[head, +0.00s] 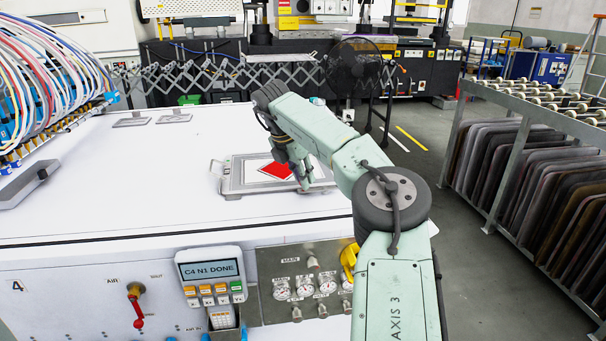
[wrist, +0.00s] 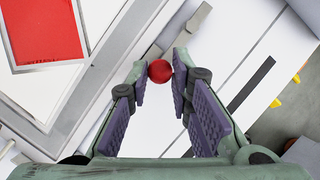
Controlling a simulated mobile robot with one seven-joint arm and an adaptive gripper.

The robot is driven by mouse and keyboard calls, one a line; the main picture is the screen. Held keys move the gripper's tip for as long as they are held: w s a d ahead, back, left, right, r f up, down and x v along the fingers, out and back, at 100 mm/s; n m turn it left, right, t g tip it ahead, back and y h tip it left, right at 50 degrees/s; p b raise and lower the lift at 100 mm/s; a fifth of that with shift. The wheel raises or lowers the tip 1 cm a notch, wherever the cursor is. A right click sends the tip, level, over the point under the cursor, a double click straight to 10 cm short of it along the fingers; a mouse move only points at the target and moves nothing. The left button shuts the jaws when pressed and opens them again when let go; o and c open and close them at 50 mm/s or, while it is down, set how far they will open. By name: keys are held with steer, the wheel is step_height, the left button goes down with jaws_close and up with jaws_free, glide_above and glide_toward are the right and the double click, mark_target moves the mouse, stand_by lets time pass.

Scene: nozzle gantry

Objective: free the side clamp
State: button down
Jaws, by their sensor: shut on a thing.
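My gripper (wrist: 160,73) is shut on a red ball knob (wrist: 160,71); the purple-padded fingers narrow onto it at their tips. I take the knob as the handle of the side clamp; the clamp's body is not clear. In the head view my gripper (head: 302,178) reaches down at the right side of a grey frame (head: 232,182) on the white table, and the knob cannot be made out there. The frame holds a red sheet (head: 275,170) with a white border. The red sheet also shows at the upper left of the wrist view (wrist: 45,28).
The white table (head: 120,195) is mostly clear left of the frame. Bundled coloured hoses (head: 45,65) stand at the far left. A control panel with a "C4 N1 DONE" display (head: 210,269) and gauges (head: 304,286) is on the front. A roller rack (head: 540,105) stands right.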

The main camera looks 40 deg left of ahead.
steer(key=shift+w+a+r+m, duration=0.1)
steer(key=shift+w+m, duration=0.05)
steer(key=shift+m, duration=0.15)
steer(key=c, duration=1.4)
jaws_free()
steer(key=shift+c, duration=0.2)
steer(key=v, duration=1.2)
steer(key=shift+a, duration=0.1)
